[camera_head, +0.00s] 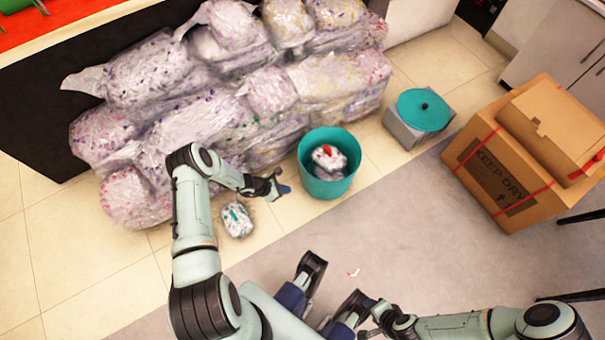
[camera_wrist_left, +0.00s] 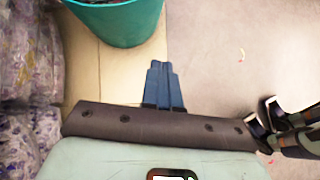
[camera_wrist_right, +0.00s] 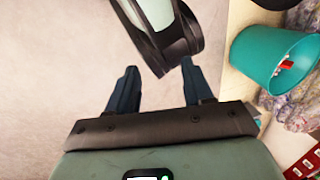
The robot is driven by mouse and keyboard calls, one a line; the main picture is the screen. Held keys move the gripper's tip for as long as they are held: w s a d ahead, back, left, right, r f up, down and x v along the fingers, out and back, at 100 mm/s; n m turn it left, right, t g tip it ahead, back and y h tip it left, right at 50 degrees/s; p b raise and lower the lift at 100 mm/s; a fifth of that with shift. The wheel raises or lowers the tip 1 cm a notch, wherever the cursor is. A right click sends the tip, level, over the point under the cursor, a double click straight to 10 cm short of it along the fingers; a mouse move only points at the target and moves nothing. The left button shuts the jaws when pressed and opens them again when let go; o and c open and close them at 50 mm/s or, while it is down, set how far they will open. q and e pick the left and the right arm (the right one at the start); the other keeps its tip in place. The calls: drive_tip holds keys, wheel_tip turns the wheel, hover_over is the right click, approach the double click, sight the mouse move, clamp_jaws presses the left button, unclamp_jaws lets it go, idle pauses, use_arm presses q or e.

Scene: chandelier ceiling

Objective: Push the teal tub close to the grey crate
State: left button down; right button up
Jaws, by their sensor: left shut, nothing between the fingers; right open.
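The teal tub (camera_head: 329,188) stands upright on the floor with wrapped bundles inside. Its near wall also shows in the left wrist view (camera_wrist_left: 122,25), and the tub shows at the right of the right wrist view (camera_wrist_right: 251,50). The grey crate (camera_head: 401,131) stands to the right of the tub and a little farther back, with a gap of floor between them. My left gripper (camera_head: 284,188) is shut and empty just left of the tub, its fingertips (camera_wrist_left: 162,68) short of the wall in the left wrist view. My right gripper (camera_wrist_right: 158,78) is open and empty near my body.
A round teal lid (camera_head: 424,109) lies on the crate. Plastic-wrapped bales (camera_head: 222,85) are piled behind and left of the tub. A small wrapped bundle (camera_head: 237,220) lies near my left arm. A cardboard box (camera_head: 497,178) stands at the right. The grey floor in front is mostly clear.

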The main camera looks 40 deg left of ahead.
use_arm(q)
drive_tip(key=w+a+n+t+y, duration=0.1)
drive_tip(key=w+a+n+t, duration=0.1)
drive_tip(key=a, duration=0.3)
use_arm(e)
drive_tip(key=w+d+f+t+h+b, duration=0.1)
drive_tip(key=w+d+f+t+b, duration=0.2)
drive_tip(key=w+f+b, duration=0.4)
use_arm(q)
drive_tip(key=w+d+r+x, duration=0.1)
drive_tip(key=r+x, duration=0.1)
drive_tip(key=x, duration=1)
drive_tip(key=shift+w+d, duration=0.15)
drive_tip(key=shift+w, duration=0.25)
use_arm(e)
drive_tip(key=shift+s+d+f+m+g, duration=0.15)
drive_tip(key=shift+s+f+g, duration=0.15)
drive_tip(key=shift+s, duration=0.2)
drive_tip(key=shift+s+f+m+g, duration=0.1)
drive_tip(key=shift+s+f+g, duration=0.15)
drive_tip(key=shift+s, duration=0.25)
drive_tip(key=shift+s+d+f+m+g, duration=0.1)
drive_tip(key=shift+s+f+m+g, duration=0.1)
drive_tip(key=shift+s+g, duration=0.25)
